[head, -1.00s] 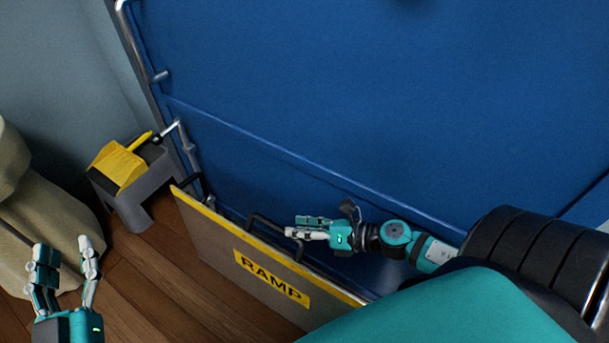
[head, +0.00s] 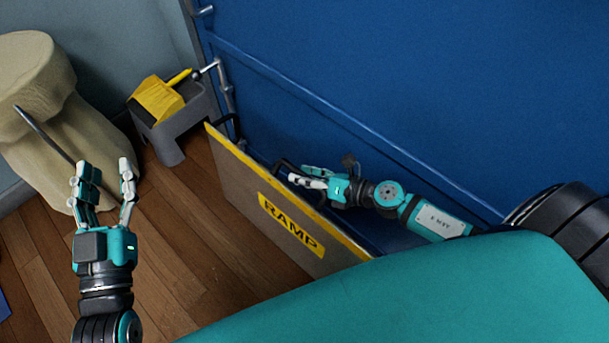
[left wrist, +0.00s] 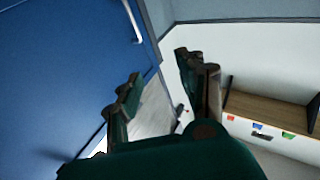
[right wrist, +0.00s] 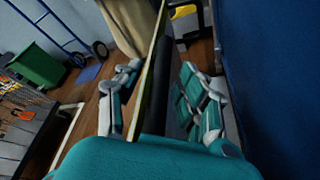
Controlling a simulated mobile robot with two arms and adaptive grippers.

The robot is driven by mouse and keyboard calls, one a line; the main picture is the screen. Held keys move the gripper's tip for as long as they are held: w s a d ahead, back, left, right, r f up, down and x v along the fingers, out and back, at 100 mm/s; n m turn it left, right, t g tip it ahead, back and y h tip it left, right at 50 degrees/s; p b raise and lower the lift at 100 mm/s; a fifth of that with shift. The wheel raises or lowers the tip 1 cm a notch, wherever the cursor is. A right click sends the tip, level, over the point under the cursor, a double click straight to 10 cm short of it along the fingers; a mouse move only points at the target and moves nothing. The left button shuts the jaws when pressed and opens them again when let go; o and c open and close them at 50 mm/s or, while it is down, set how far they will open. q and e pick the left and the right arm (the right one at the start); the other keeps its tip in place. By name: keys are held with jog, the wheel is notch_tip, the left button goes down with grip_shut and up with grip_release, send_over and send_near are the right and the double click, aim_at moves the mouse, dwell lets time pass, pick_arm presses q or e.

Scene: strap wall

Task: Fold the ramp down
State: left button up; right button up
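The ramp (head: 235,190) is a grey-brown board with a yellow top edge and a yellow RAMP label. It stands steeply upright beside the blue wall, with a gap between them. A black bar handle (head: 284,164) shows at its wall side. My right gripper (head: 300,174) is at the ramp's top edge by the handle. In the right wrist view, the ramp's edge (right wrist: 148,85) and a dark bar (right wrist: 165,80) lie between its spread fingers, with gaps visible. My left gripper (head: 103,168) is open and empty in the air, left of the ramp.
A blue wall panel (head: 400,80) with metal rails rises behind the ramp. A grey stool (head: 170,125) with a yellow thing on it stands beyond the ramp's far end. A beige sack-like object (head: 55,130) is at left. Wooden floor (head: 190,240) before the ramp is clear.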

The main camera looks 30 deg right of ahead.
grip_shut()
dwell(0.5)
